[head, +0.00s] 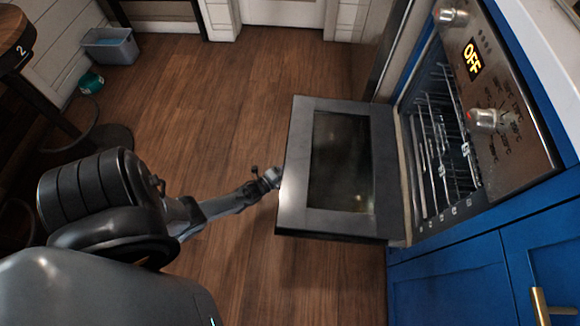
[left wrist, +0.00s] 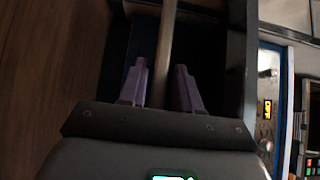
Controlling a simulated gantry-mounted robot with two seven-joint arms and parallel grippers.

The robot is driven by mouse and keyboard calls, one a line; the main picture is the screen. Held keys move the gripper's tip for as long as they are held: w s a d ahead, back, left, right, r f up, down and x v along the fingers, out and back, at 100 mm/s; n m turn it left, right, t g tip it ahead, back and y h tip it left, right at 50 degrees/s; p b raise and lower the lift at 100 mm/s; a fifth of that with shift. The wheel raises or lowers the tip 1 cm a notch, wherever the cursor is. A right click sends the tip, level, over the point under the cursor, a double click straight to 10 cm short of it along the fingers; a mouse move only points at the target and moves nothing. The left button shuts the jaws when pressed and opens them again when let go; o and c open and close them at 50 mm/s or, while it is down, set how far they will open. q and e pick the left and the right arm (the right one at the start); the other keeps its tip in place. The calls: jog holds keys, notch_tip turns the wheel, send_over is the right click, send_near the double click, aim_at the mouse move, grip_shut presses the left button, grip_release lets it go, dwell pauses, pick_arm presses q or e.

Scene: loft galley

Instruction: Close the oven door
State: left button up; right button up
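The oven door (head: 297,170) hangs open, folded down to about level in the head view, with its dark window facing up. The oven (head: 408,150) stands to its right with its racks exposed. My left gripper (head: 271,179) is at the door's outer left edge. In the left wrist view my left gripper (left wrist: 160,65) has its two purplish fingers apart. A pale bar (left wrist: 168,35), seemingly the door's handle, runs between the fingers with gaps beside it. Whether they touch it cannot be told. My right gripper is not in view.
The oven's control panel (head: 505,100) has knobs and a display reading OFF. Blue cabinets (head: 450,294) stand below and beside it. A stool (head: 14,42) and a grey bin (head: 110,48) are at the left. The wooden floor (head: 235,90) beyond the door is clear.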

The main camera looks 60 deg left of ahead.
pick_arm(q)
grip_shut()
